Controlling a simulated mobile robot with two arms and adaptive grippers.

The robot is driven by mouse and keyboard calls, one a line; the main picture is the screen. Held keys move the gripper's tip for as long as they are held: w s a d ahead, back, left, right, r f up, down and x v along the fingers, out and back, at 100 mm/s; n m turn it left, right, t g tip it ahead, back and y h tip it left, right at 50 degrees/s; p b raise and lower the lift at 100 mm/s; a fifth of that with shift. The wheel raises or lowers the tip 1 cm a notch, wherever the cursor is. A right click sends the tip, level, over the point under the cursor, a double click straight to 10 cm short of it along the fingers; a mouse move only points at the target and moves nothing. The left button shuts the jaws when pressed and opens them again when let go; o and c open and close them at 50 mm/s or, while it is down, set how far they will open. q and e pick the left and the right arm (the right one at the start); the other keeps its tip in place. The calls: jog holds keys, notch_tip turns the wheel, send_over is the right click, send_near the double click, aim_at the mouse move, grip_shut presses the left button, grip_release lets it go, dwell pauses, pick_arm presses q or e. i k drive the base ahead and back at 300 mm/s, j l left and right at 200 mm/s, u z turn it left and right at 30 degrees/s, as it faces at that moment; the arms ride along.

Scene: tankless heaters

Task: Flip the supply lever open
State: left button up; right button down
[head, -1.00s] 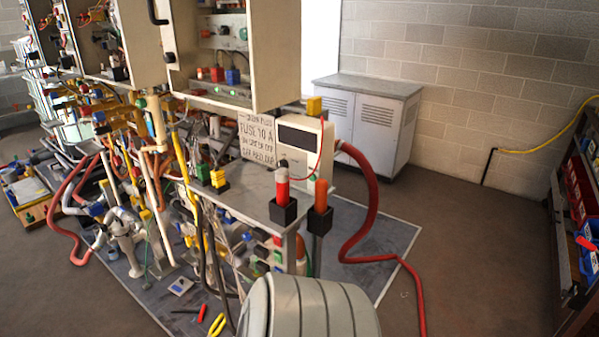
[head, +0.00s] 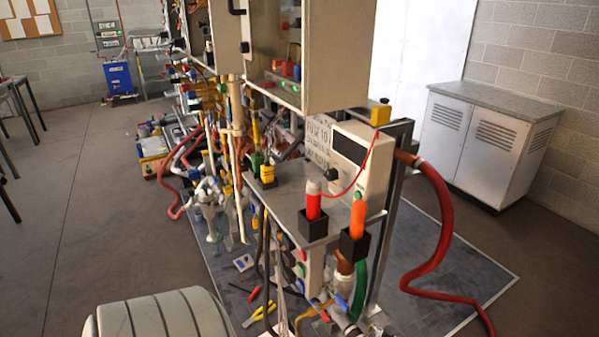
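No part can be surely told as the supply lever. A small blue handle (head: 341,301) shows low on the pipework at the near end of the heater rig, beside a green hose (head: 360,283). Yellow pipe pieces (head: 312,309) lie just left of it, and the frame's bottom edge cuts this pipework off. More valves and pipes crowd the rig's left side, too small to tell apart. Neither of my grippers is in view.
A grey shelf (head: 290,203) with red and orange cylinders sticks out at the near end. A red hose (head: 437,245) trails over the floor mat (head: 460,278) at right. Loose tools (head: 260,309) lie below. A grey cabinet (head: 475,148) stands behind. The floor at left is open.

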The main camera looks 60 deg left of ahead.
aim_at(338, 297)
jog(key=i+u, duration=0.2)
jog(key=u, duration=0.25)
jog(key=i+l+u, duration=0.15)
jog(key=u, duration=0.35)
jog(key=i+l+u, duration=0.2)
jog(key=u, duration=0.25)
jog(key=i+l+u, duration=0.1)
jog(key=u, duration=0.35)
jog(key=l, duration=0.1)
